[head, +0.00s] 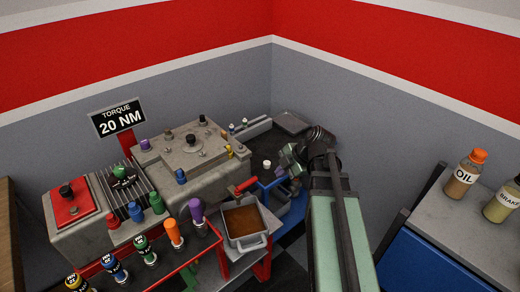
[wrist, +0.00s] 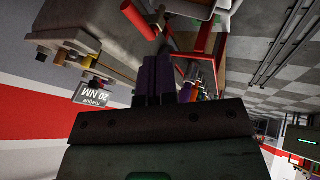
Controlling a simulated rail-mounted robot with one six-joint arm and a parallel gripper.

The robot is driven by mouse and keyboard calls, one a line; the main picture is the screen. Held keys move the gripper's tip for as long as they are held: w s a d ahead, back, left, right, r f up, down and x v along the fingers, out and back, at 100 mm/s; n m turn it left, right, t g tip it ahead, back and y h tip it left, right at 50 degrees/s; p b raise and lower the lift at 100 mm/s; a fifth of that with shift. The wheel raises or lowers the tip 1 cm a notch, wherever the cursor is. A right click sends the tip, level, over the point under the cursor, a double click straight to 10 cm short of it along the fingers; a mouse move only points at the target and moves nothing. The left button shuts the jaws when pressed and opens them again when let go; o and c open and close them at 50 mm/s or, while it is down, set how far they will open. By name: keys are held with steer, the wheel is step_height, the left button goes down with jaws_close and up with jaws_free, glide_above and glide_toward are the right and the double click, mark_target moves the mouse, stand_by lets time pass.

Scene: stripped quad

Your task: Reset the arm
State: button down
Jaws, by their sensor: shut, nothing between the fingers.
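My arm (head: 335,215) reaches up from the bottom of the head view, right of centre, and folds over at a dark joint near the wall corner. My gripper shows in the wrist view (wrist: 157,62), its dark fingers together with nothing held between them. In the head view the wrist end of the arm hangs left of the dark joint, near a blue stand; the fingertips are hard to make out there. The gripper appears clear of the bench items.
A grey engine block (head: 190,160) and a metal pan of brown liquid (head: 244,222) stand left of my arm. Several coloured-handled tools line a red rack (head: 190,255). An oil bottle (head: 465,175) stands on the right-hand cabinet (head: 440,225).

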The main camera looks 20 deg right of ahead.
steer(key=s+a+f+m+g+h, duration=0.1)
steer(key=s+a+m+g+h, duration=0.1)
steer(key=a+m, duration=0.5)
steer(key=s+a+f+m+g+h, duration=0.2)
steer(key=s+a+m, duration=0.3)
steer(key=m, duration=0.7)
steer(key=shift+s+a+h, duration=0.3)
steer(key=shift+a+h, duration=0.3)
steer(key=shift+a, duration=0.4)
